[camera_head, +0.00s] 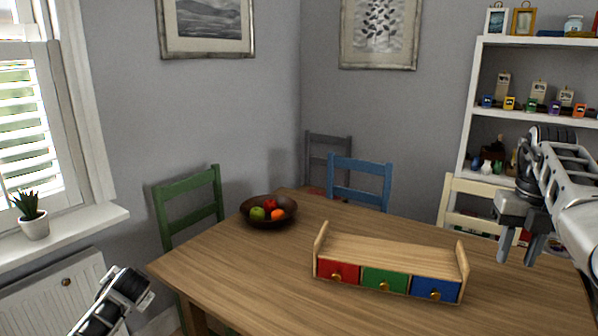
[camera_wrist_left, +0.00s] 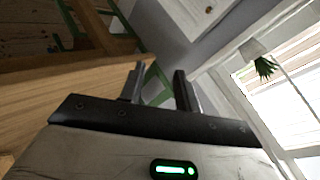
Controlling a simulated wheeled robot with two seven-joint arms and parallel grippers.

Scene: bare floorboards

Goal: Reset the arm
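My right gripper (camera_head: 520,246) hangs at the right of the head view, above the right part of the wooden table (camera_head: 240,278). Its two fingers point down with a gap between them, and it holds nothing. My left arm comes in at the lower left of the head view, left of the table, and its fingers are not clear there. In the left wrist view my left gripper (camera_wrist_left: 160,88) has its two fingers apart and nothing between them. The table edge and a green chair show beyond it.
A wooden organiser with red, green and blue drawers (camera_head: 387,256) stands on the table. A bowl of fruit (camera_head: 252,221) sits further back. Green (camera_head: 190,186), blue (camera_head: 360,163) and cream (camera_head: 480,188) chairs surround the table. A white shelf (camera_head: 540,120) stands behind my right arm. A potted plant (camera_head: 34,226) sits on the windowsill.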

